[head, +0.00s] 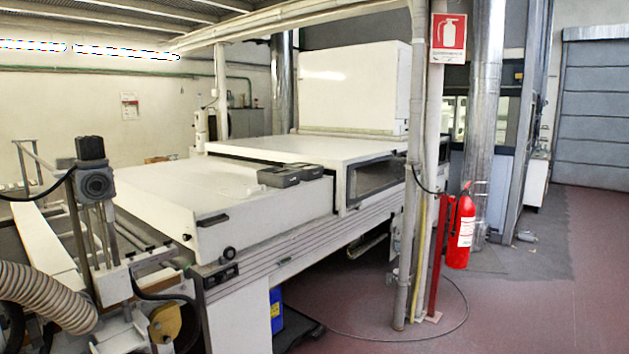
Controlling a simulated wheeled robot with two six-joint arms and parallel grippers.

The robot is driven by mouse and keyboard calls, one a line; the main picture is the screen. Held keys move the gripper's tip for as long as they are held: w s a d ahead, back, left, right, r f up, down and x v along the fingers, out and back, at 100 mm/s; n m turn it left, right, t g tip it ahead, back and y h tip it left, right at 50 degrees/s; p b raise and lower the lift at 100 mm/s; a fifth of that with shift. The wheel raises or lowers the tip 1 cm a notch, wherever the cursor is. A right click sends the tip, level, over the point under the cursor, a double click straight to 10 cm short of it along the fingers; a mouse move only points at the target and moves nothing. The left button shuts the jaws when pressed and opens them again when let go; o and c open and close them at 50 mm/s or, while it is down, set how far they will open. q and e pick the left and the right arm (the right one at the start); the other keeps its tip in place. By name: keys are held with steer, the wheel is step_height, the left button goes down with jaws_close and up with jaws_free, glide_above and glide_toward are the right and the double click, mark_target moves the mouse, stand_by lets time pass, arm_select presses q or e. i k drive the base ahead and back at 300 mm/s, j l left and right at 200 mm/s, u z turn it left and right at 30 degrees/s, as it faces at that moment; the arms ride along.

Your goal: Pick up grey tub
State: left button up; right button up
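Two low dark grey box-like objects lie side by side on the white top of the machine, near its middle. The left one (278,176) and the right one (307,171) touch or nearly touch. They look like the grey tub or parts of it, but they are too small to tell whether they are hollow. Neither of my grippers shows in the head view.
The long white machine (190,190) fills the left and middle. A pole (410,200), a red fire extinguisher (461,228) and a silver duct (485,120) stand right of it. A cable (440,335) lies on the red floor, which is mostly clear at right.

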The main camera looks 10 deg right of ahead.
mark_target(280, 178)
steer(key=i+z, duration=0.45)
steer(key=i+j+z, duration=0.2)
steer(key=z, duration=0.25)
steer(key=i+j+z, duration=0.15)
steer(key=i+j, duration=0.35)
steer(key=i+j+z, duration=0.15)
steer(key=i+j, duration=0.4)
steer(key=i+j+z, duration=0.15)
steer(key=i+j, duration=0.35)
steer(key=j, duration=0.15)
